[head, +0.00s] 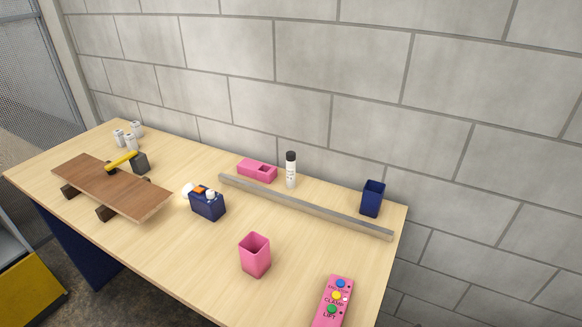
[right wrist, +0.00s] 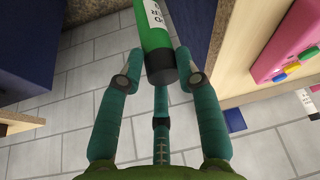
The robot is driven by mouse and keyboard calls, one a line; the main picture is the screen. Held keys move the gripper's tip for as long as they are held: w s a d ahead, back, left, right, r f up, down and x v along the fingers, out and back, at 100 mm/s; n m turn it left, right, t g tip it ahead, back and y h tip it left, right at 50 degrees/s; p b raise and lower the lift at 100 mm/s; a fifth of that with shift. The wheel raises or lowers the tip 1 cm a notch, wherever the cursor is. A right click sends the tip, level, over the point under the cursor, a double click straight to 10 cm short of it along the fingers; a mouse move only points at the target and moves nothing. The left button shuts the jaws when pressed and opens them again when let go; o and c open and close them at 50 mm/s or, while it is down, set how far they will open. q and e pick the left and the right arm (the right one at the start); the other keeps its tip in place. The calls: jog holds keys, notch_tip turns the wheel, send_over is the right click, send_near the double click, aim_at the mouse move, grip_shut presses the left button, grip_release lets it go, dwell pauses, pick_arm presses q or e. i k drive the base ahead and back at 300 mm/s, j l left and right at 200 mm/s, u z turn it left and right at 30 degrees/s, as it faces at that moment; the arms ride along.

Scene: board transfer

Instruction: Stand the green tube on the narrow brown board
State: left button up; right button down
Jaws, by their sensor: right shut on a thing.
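The green tube (right wrist: 156,42) with a white label and a dark end is between the fingers of my right gripper (right wrist: 158,76) in the right wrist view. The gripper is shut on it, and the tube's far end runs out of the picture. Tiled floor shows below them, beside the table's side. The brown board (head: 128,190) lies raised on dark supports at the left of the table in the head view, with its top surface bare. Neither gripper shows in the head view, and my left gripper is in no view.
The table (head: 160,240) also holds a yellow-handled hammer (head: 122,161), a blue caddy (head: 207,203), a pink cup (head: 255,255), a long grey strip (head: 300,204), a white bottle (head: 291,170), a pink block (head: 257,171), a blue cup (head: 372,198) and a pink button panel (head: 322,310).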

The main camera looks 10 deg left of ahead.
aim_at(137, 195)
jog(key=j+z, duration=0.1)
jog(key=z, duration=0.35)
jog(key=k+z, duration=0.15)
jog(key=z, duration=0.25)
jog(key=k+j+z, duration=0.1)
jog(key=z, duration=0.35)
jog(key=k+j+z, duration=0.1)
jog(key=z, duration=0.3)
jog(key=k+j+z, duration=0.1)
jog(key=z, duration=0.35)
jog(key=k+z, duration=0.2)
jog(key=z, duration=0.2)
jog(key=k+z, duration=0.15)
jog(key=z, duration=0.3)
jog(key=k+j+u, duration=0.1)
jog(key=k, duration=0.2)
jog(key=k+j+u, duration=0.15)
jog(key=u, duration=0.4)
jog(key=k+j+u, duration=0.1)
jog(key=u, duration=0.75)
jog(key=k+j+u, duration=0.1)
jog(key=u, duration=0.35)
